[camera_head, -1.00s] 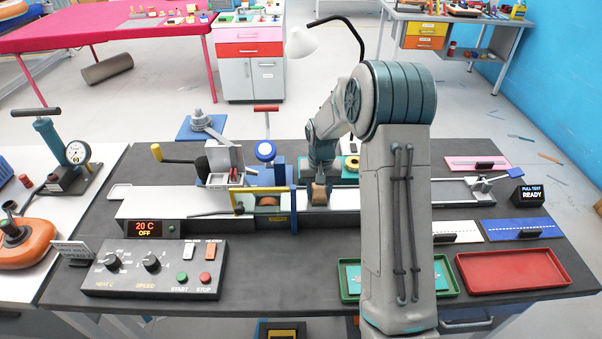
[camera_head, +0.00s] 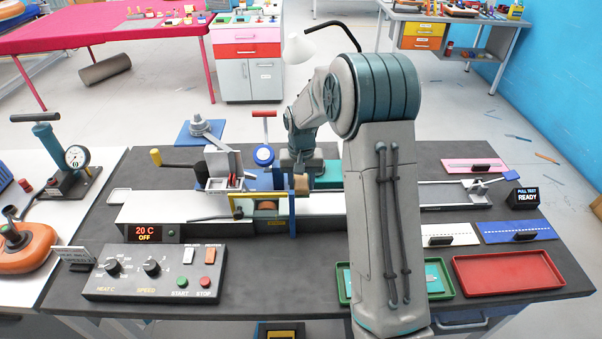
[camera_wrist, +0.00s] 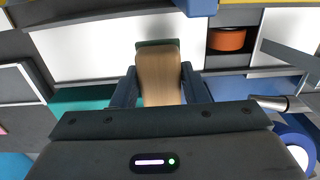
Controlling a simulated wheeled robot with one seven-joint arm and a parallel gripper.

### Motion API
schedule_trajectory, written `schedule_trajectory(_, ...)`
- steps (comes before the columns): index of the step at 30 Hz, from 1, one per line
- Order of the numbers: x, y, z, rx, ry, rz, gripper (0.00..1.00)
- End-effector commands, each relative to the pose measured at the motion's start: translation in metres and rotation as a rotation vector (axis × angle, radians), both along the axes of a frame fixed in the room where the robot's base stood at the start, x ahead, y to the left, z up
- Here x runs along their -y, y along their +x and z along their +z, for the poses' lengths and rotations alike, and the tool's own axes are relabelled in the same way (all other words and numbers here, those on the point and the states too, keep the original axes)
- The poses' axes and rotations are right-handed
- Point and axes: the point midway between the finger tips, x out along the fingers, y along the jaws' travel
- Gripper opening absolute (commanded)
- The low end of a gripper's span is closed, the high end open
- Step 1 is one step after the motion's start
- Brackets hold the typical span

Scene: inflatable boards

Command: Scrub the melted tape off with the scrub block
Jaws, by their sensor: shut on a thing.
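My gripper (camera_head: 300,174) is shut on the scrub block (camera_head: 301,184). In the wrist view the block (camera_wrist: 158,78) is a tan, wood-like piece with a dark green edge at its far end, held between the two dark fingers. In the head view it is just right of the blue and yellow frame (camera_head: 293,212), over the white strip of the machine bed. An orange-brown roller (camera_head: 267,206) sits inside that frame and also shows in the wrist view (camera_wrist: 230,39), apart from the block. I cannot make out any melted tape.
A control panel (camera_head: 152,272) reading 20 C OFF stands in front. A clamp unit with levers (camera_head: 223,165) is left of my gripper. A teal block (camera_head: 328,175) lies close on the right. An empty red tray (camera_head: 510,272) and a green tray (camera_head: 446,290) are at the front right.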

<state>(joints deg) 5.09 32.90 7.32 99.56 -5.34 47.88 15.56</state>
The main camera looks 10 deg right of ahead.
Motion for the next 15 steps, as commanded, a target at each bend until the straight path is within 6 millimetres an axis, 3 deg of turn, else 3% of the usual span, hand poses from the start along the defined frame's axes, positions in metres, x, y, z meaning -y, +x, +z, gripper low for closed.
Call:
schedule_trajectory(7,-0.001,0.0,0.025,0.001,0.0,0.001,0.15)
schedule_trajectory(15,-0.001,0.0,0.03,0.0,0.0,0.0,0.15)
